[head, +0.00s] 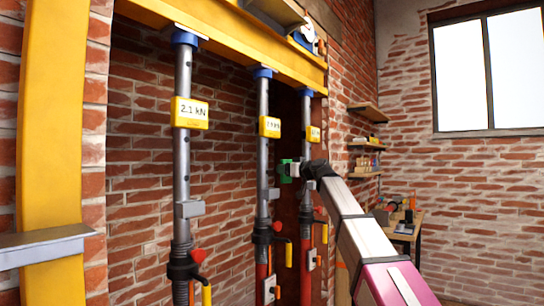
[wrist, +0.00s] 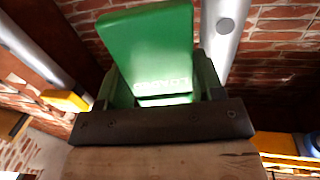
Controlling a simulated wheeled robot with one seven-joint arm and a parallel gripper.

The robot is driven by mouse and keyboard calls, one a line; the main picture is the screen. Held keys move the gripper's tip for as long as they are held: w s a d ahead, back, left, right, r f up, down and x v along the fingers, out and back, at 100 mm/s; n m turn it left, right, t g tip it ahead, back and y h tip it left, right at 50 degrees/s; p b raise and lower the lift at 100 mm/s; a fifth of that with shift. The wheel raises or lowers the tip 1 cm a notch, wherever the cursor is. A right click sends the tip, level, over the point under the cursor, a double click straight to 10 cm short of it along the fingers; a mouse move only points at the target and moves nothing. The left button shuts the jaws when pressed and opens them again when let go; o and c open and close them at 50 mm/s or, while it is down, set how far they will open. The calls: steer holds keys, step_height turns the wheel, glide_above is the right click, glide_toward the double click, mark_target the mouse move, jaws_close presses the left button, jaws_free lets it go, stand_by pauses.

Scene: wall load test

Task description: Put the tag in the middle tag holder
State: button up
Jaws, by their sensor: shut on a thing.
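My gripper (head: 291,170) is shut on a green tag (head: 284,178), held up beside the middle and right props. In the wrist view the tag (wrist: 148,45) is a flat green plate with small pale lettering, too blurred to read, between the fingers of my gripper (wrist: 160,92). Three grey props stand in a row. My arm hides part of the right prop (head: 306,130).
Yellow readout boxes sit on the left (head: 190,113), middle (head: 269,127) and right (head: 313,133) props under a yellow beam (head: 240,50). Red and yellow handles project lower down. Wall shelves (head: 367,145) and a cluttered bench (head: 405,228) stand behind my arm.

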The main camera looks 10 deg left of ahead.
mark_target(267, 159)
steer(key=s+a+r+g, duration=0.1)
steer(key=r, duration=0.1)
steer(key=s+a+r+n+g+y, duration=0.1)
steer(key=a+r, duration=0.1)
steer(key=s+a+r+n+g, duration=0.1)
steer(key=s+a+r, duration=0.1)
steer(key=shift+a+y, duration=0.25)
steer(key=shift+y, duration=0.05)
steer(key=shift+f, duration=2.8)
steer(key=shift+d+f, duration=0.1)
steer(key=shift+f, duration=2.15)
steer(key=o, duration=1.2)
steer(key=shift+c, duration=0.2)
steer(key=shift+r, duration=0.1)
steer(key=shift+r, duration=3.9)
